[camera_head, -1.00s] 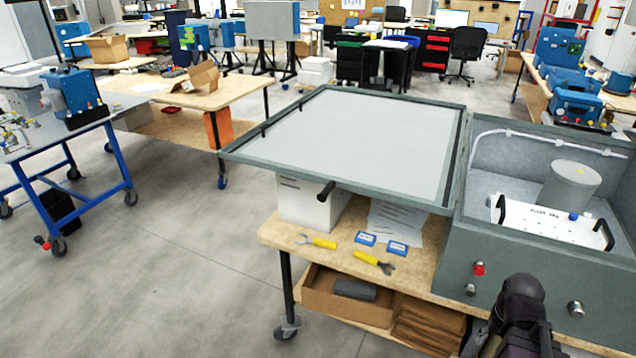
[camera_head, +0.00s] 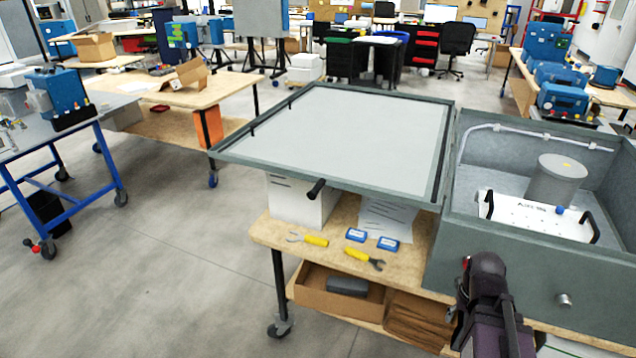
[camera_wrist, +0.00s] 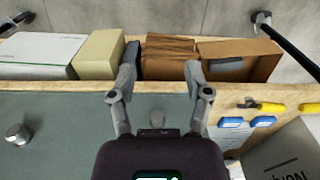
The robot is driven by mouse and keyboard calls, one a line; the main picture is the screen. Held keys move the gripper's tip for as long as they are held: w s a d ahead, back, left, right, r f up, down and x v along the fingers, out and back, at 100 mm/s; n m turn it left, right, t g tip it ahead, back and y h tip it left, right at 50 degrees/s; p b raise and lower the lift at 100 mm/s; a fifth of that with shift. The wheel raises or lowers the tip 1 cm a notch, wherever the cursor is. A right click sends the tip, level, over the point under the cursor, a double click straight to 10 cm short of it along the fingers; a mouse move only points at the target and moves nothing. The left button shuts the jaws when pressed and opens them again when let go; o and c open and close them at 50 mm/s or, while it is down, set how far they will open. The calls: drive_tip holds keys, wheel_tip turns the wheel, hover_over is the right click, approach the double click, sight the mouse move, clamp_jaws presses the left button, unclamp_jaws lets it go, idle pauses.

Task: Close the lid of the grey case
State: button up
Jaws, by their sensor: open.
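The grey case (camera_head: 520,262) stands on the wooden table at the right in the head view. Inside the case are a grey cylinder (camera_head: 556,182) and a white panel (camera_head: 525,217) with black handles. The case's front wall (camera_wrist: 70,115) shows in the wrist view. My gripper (camera_wrist: 160,75) is open and empty there, its fingers apart in front of the case. In the head view my arm hides part of the case front.
Below the lid, pliers (camera_head: 308,240), a yellow-handled wrench (camera_head: 364,258), two blue boxes (camera_head: 372,239) and a white box (camera_head: 298,205) rest on the table (camera_head: 275,234). Cardboard boxes (camera_head: 325,293) sit on the lower shelf.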

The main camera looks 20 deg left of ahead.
drive_tip(key=w+a+r+p, duration=0.6)
drive_tip(key=r+p, duration=0.1)
drive_tip(key=r, duration=0.1)
wheel_tip(320, 180, up, 25)
drive_tip(key=y+p, duration=0.2)
drive_tip(key=p, duration=2.3)
hover_over(317, 185)
drive_tip(key=d, duration=0.3)
drive_tip(key=shift+s+m, duration=0.2)
drive_tip(key=shift+m, duration=0.2)
drive_tip(key=shift+f, duration=0.1)
drive_tip(key=a+f+b, duration=0.1)
drive_tip(key=f+b, duration=0.7)
drive_tip(key=b, duration=0.1)
drive_tip(key=a+f+b, duration=0.1)
drive_tip(key=f+b, duration=0.3)
drive_tip(key=f, duration=0.1)
drive_tip(key=shift+w+a+f, duration=0.1)
drive_tip(key=shift+a, duration=0.25)
